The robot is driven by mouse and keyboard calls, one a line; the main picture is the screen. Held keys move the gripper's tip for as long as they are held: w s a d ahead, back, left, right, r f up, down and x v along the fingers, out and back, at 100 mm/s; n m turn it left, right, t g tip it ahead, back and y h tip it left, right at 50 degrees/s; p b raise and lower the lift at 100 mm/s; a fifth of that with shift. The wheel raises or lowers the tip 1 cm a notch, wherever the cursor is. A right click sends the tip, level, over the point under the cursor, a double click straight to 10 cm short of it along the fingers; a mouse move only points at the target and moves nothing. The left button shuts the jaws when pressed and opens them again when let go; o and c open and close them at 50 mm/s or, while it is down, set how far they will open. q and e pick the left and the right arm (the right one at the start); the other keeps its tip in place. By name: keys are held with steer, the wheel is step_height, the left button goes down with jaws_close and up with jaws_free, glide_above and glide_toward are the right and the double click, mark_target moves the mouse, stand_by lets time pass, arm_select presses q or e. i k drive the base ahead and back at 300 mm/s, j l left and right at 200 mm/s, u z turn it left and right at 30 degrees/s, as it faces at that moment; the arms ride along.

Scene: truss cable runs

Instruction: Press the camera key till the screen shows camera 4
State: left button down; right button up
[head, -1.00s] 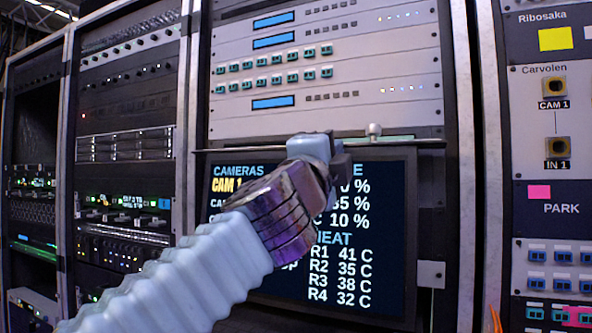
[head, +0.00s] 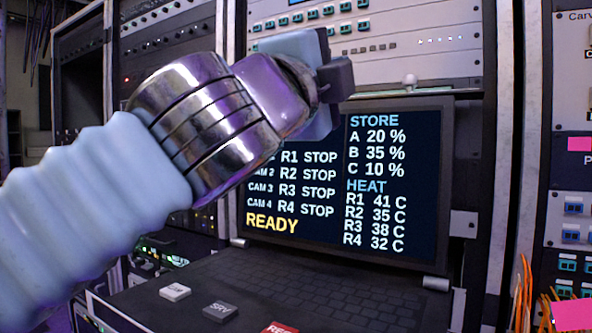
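The screen (head: 392,190) stands upright in the rack, above a dark keyboard drawer. It lists cameras 1 to 4, each with R1 to R4 and STOP, and a yellow READY line. Its upper left part is hidden behind my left gripper (head: 334,80). On the drawer's front left are a white key (head: 174,292) with an unreadable label, a grey key marked SRV (head: 220,310) and a red key marked REC (head: 280,328), cut by the frame edge. My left gripper is raised above the drawer, away from the keys; its finger gap is not clear. My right gripper is not in view.
Rack panels (head: 440,45) with small switches stand above the screen. Orange cables (head: 523,290) hang at the right beside a switch panel (head: 568,235). The space over the keyboard (head: 340,290) is clear.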

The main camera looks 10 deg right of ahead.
mark_target(175, 292)
steer(key=k+j, duration=1.2)
steer(key=j, duration=0.1)
